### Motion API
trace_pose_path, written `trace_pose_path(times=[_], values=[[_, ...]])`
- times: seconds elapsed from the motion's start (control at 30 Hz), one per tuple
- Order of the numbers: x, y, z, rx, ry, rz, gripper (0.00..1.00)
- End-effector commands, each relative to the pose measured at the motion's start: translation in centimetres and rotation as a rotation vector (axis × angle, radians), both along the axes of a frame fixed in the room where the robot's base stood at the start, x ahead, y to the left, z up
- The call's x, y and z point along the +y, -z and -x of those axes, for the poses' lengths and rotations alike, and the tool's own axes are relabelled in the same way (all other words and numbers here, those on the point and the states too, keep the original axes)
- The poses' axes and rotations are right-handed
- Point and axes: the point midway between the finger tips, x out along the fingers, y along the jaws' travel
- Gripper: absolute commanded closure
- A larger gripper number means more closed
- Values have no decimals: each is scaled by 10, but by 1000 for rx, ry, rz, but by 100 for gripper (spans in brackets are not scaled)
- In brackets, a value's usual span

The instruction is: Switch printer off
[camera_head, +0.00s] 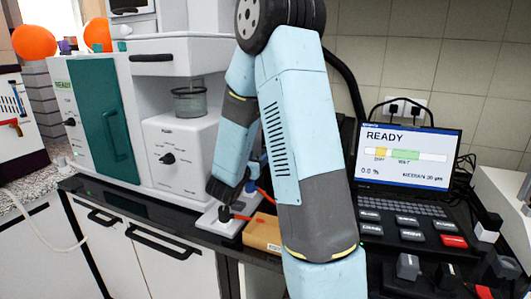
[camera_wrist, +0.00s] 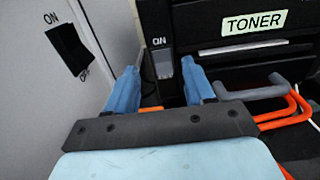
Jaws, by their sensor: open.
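The wrist view shows a black machine (camera_wrist: 205,22) with a TONER label (camera_wrist: 254,21); it appears to be the printer. A small grey switch (camera_wrist: 163,64) marked ON sits at its left edge. My gripper (camera_wrist: 160,70) is open, with blue fingers on either side of this switch's line of sight. The fingers look empty; I cannot tell whether either touches the machine. In the head view my arm hides most of the area around the gripper, and I cannot make out the printer there.
A pale panel with a black ON/OFF rocker (camera_wrist: 70,52) stands close left of the fingers. Orange-red handles (camera_wrist: 292,105) lie to the right. In the head view, a laptop (camera_head: 405,160) reads READY, and a white-and-green machine (camera_head: 105,115) stands left on the dark counter.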

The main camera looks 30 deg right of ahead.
Motion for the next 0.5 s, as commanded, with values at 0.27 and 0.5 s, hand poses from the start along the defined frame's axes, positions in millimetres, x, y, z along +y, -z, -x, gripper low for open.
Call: trace_pose_path(times=[0.27,0.5], values=[[-33,0,-24,0,2,1,47],[-42,0,-32,1,1,1,47]])
